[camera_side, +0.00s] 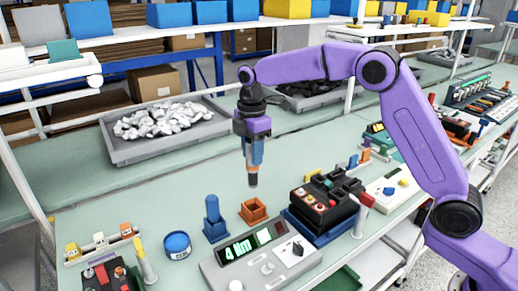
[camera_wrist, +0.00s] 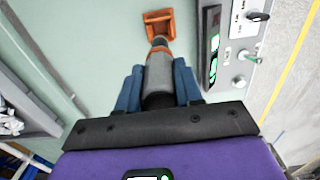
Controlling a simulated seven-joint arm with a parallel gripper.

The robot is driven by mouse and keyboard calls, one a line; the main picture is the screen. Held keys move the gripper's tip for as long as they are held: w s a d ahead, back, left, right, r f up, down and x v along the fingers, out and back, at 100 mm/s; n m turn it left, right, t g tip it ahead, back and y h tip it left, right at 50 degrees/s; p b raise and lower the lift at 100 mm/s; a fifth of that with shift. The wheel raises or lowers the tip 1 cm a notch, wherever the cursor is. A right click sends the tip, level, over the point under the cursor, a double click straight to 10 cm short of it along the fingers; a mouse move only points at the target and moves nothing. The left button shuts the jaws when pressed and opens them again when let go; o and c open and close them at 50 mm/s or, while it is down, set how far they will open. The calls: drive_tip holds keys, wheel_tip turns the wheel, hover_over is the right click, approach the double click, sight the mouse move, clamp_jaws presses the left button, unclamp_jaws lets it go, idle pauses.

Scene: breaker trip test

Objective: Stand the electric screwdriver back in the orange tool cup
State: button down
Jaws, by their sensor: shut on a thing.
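My gripper (camera_side: 256,140) is shut on the electric screwdriver (camera_side: 254,179), which hangs upright with its dark tip down, above the table. The tool has a grey body and an orange band, and it also shows between the blue fingers in the wrist view (camera_wrist: 159,72). The orange tool cup (camera_side: 253,211) is a small square open box on the table, just below the tip in the side view. In the wrist view the cup (camera_wrist: 158,23) lies beyond the tip. The tip is apart from the table, and the cup looks empty.
A blue holder (camera_side: 214,220) stands left of the cup. A grey tester with a green display (camera_side: 258,260) is in front. A black breaker block (camera_side: 327,205) stands to the right. A blue tape roll (camera_side: 177,245) lies at left. A grey tray of white parts (camera_side: 165,135) is behind.

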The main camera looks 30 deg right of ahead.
sight(253, 186)
drive_tip(key=shift+f, duration=2.85)
drive_tip(key=shift+f, duration=2.75)
drive_tip(key=c, duration=0.7)
unclamp_jaws()
drive_tip(key=shift+o, duration=0.2)
wheel_tip(253, 186, up, 17)
drive_tip(key=shift+r, duration=0.2)
